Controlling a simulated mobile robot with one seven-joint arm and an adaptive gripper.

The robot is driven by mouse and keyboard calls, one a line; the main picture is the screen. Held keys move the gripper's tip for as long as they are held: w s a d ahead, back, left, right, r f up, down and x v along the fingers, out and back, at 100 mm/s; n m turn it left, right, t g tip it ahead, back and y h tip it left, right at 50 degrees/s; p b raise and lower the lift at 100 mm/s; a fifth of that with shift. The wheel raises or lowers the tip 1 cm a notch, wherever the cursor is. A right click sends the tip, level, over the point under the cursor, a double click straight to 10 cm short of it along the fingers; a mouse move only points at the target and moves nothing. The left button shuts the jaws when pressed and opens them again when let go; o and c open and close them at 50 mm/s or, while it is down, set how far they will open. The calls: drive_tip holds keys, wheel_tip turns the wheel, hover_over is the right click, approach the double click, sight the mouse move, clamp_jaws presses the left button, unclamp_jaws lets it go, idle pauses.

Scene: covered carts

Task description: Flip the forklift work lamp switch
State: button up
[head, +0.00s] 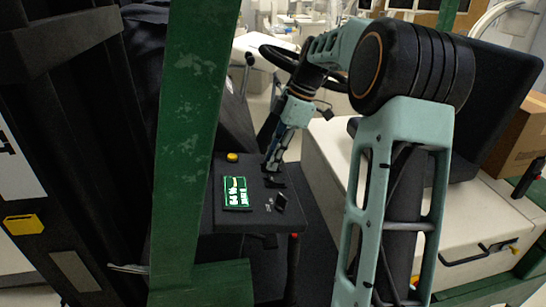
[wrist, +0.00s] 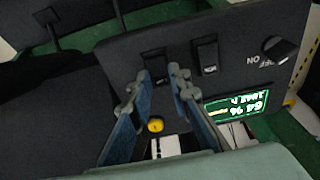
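The dark forklift control panel (head: 245,218) carries a small black knob or lever (head: 281,201), which also shows in the wrist view (wrist: 278,48) beside ON/OFF lettering. Two black rocker switches, one on the left (wrist: 154,58) and one on the right (wrist: 207,56), sit on the panel in the wrist view. I cannot read which one is the work lamp switch. My gripper (head: 270,168) points down over the panel. In the wrist view my gripper (wrist: 160,76) is open and empty, its fingertips near the left rocker; contact cannot be told.
A lit green display (head: 235,192) and a yellow button (head: 232,157) are on the panel. A green post (head: 190,120) stands left of it. A black steering wheel (head: 275,58) is behind my arm. A cream body cover (head: 325,170) lies to the right.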

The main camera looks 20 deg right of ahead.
drive_tip(key=o, duration=0.5)
drive_tip(key=shift+c, duration=0.2)
drive_tip(key=v, duration=1.2)
